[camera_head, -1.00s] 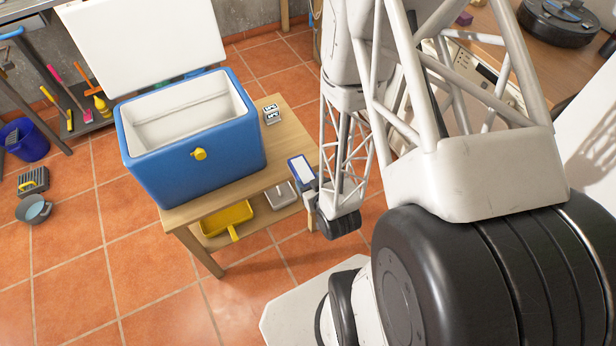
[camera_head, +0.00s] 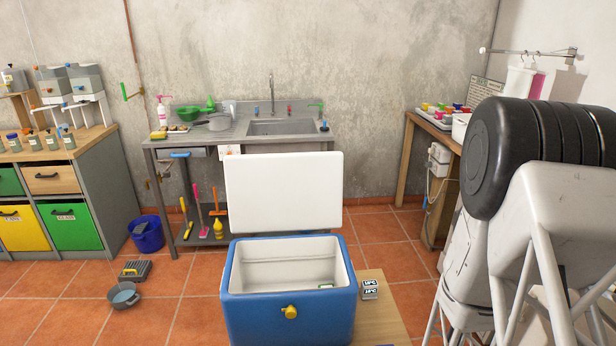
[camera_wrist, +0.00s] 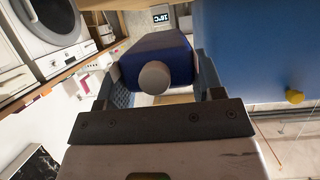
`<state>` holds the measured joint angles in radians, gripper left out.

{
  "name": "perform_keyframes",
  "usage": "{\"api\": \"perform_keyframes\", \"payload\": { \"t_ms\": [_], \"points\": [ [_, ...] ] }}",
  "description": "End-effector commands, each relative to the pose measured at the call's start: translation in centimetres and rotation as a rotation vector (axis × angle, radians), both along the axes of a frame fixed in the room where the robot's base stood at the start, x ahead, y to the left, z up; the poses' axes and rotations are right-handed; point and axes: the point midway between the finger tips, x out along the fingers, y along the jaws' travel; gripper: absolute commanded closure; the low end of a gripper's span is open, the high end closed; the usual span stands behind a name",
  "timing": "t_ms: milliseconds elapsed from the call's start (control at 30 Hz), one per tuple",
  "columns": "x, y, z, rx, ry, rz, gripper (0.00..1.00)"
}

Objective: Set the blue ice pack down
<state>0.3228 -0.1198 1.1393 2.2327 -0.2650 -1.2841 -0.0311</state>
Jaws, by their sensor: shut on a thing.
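My gripper (camera_wrist: 160,80) is shut on the blue ice pack (camera_wrist: 152,50), with one finger on each side of it. The pack's round grey cap (camera_wrist: 154,78) faces the wrist camera. The blue cooler's (camera_wrist: 255,50) side fills the right of the wrist view, beside the pack. In the head view the cooler (camera_head: 288,323) stands with its white lid (camera_head: 284,192) raised. A small greenish item (camera_head: 326,286) shows inside, too small to name.
A wooden table (camera_head: 388,325) holds the cooler, with bare top to its right. A small temperature display (camera_head: 370,289) stands there. A sink counter (camera_head: 230,133) is behind. A blue bucket (camera_head: 147,235) and grey bowl (camera_head: 124,295) are on the tiled floor at left.

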Motion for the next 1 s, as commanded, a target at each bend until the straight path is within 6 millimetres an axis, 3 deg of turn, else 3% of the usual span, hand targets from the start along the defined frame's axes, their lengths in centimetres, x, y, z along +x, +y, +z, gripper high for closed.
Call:
{"api": "perform_keyframes", "payload": {
  "t_ms": [167, 367, 667, 1000],
  "points": [
    [1.7, -1.3, 0.5, -0.001, -0.003, -0.020, 0.69],
    [5.7, -4.9, 1.9, -0.002, -0.005, -0.073, 0.69],
    [13.2, -13.4, 6.4, -0.002, -0.007, -0.195, 0.69],
    [19.7, -23.8, 13.7, -0.002, -0.005, -0.335, 0.69]
  ]
}}
